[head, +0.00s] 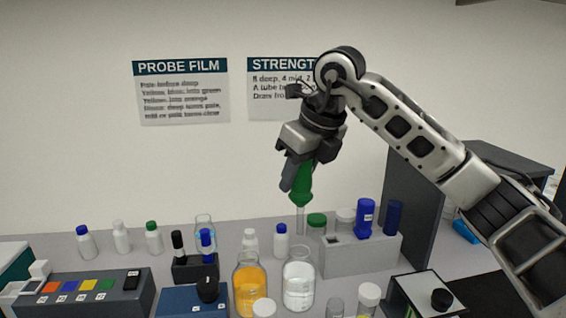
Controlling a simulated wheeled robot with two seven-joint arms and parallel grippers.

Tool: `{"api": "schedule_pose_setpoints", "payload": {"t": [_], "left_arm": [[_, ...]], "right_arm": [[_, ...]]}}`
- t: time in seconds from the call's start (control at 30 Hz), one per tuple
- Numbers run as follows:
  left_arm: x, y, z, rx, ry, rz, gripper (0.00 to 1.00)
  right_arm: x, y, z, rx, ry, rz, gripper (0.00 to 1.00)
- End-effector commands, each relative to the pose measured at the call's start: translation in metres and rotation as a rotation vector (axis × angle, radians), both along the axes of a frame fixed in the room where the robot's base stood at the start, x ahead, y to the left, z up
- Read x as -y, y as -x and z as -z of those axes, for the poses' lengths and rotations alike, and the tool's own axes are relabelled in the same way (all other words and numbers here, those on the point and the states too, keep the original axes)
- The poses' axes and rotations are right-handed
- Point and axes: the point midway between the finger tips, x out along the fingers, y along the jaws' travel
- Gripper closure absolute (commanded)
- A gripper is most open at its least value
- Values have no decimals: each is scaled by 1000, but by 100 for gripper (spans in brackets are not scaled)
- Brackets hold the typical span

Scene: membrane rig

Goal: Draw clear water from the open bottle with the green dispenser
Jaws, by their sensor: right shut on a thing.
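My right gripper (297,168) is shut on the green dispenser (302,187), held upright with its clear tip pointing down. The tip hangs above and just behind the open bottle of clear liquid (299,287); the picture does not show it inside the bottle's mouth. I cannot tell whether the dispenser holds any liquid. The clear bottle stands upright at the front, to the right of a similar bottle of orange liquid (249,288). My left gripper is not in view.
A grey rack (361,258) with blue dispensers (365,217) stands right of the clear bottle. Small capped bottles (281,241) stand behind. A dark holder (195,270) and a panel of coloured squares (85,293) are at left. A dark upright panel (413,205) stands at right.

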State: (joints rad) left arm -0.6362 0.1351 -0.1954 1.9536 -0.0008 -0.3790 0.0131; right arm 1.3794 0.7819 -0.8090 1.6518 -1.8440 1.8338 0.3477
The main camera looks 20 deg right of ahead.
Motion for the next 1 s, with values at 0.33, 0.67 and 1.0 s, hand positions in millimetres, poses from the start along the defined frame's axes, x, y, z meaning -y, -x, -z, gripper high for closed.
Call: {"api": "schedule_pose_setpoints", "payload": {"t": [0.33,0.67,1.0], "left_arm": [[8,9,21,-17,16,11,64],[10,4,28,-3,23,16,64],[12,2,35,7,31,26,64]], "right_arm": [[0,0,28,0,0,-1,86],[0,0,57,0,0,-1,86],[0,0,85,0,0,-1,86]]}}
